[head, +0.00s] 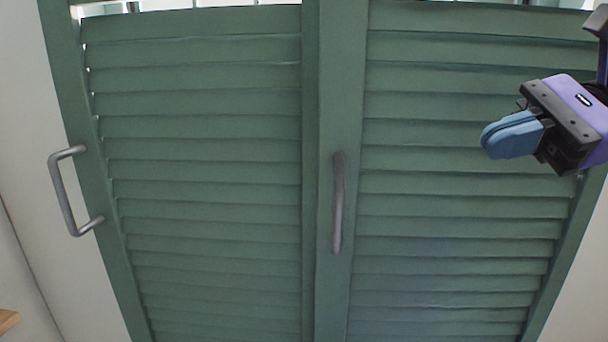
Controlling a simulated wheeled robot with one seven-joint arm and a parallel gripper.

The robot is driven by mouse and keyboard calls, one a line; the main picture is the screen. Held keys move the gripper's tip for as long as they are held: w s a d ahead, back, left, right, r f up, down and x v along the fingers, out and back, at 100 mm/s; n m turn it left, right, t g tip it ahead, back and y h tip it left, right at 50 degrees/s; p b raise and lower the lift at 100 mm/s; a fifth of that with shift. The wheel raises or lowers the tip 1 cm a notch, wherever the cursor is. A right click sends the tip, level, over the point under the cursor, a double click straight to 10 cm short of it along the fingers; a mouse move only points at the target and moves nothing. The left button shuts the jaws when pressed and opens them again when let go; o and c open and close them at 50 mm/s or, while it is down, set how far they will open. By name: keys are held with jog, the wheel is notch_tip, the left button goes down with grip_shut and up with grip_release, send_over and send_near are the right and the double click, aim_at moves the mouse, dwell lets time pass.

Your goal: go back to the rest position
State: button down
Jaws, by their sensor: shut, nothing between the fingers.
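My gripper (488,140) is at the upper right of the head view, with blue fingers pointing left and a black and purple body behind them. The fingers are together and nothing is held between them. It is in front of the right green louvred door (450,215), apart from both door handles. I cannot tell how far it is from the door surface.
A left louvred door (210,190) stands beside the right one. A grey handle (338,203) is near the middle and another (66,192) at the left edge. Pale wall (25,140) shows at left. A wooden edge (8,320) shows at lower left.

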jog(key=s+d+f+n+t+h, duration=0.3)
jog(key=d+f+n+h, duration=0.6)
jog(key=h, duration=0.5)
notch_tip(320, 180, down, 2)
jog(key=n+t, duration=0.1)
jog(key=n, duration=0.2)
jog(key=shift+s+f, duration=0.25)
jog(key=shift+s, duration=0.05)
